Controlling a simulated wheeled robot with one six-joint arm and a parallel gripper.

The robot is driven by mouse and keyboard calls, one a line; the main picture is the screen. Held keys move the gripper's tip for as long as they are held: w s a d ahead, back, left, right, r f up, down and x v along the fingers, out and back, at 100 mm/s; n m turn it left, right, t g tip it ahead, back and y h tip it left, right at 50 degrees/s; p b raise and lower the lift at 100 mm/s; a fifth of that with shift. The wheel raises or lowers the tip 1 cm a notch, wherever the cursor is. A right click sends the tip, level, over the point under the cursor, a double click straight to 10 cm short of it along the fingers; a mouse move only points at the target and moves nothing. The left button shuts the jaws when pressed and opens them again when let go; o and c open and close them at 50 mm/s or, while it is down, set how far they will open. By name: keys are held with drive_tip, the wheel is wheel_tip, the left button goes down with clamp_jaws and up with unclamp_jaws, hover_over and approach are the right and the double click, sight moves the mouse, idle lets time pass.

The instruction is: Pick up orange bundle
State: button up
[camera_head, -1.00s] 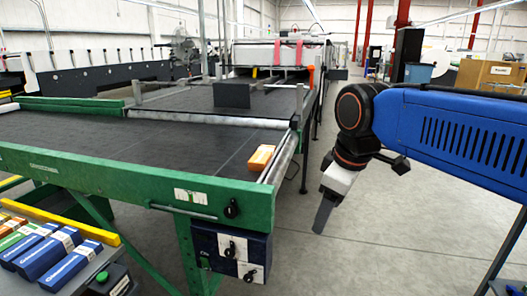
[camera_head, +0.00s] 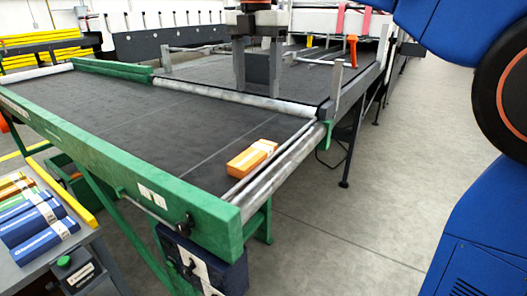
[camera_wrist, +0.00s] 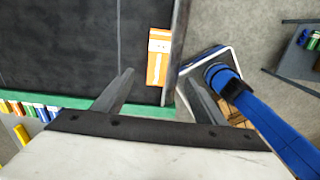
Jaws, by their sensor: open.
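The orange bundle (camera_head: 252,158), a flat box with a white band, lies on the dark conveyor belt (camera_head: 130,115) beside the end roller. It also shows in the wrist view (camera_wrist: 158,58), ahead of the fingertips and between their lines, close to the belt's edge. My gripper (camera_head: 258,88) points down in the head view, above and farther back over the belt than the bundle. Its two fingers are apart with nothing held, as the wrist view (camera_wrist: 160,78) also shows. The exact height above the belt is hard to tell.
A green frame rail (camera_head: 130,180) borders the belt at the front. A metal roller (camera_head: 275,170) runs along its right end. A side table at lower left holds blue, green and orange bundles (camera_head: 40,235). A dark block (camera_head: 258,66) stands behind the fingers. Floor at right is open.

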hover_over(255, 152)
drive_tip(key=f, duration=1.1)
drive_tip(key=shift+d+f, duration=0.2)
drive_tip(key=shift+f, duration=0.2)
drive_tip(key=shift+a+f, duration=0.15)
drive_tip(key=shift+f, duration=2.6)
drive_tip(key=c, duration=1.2)
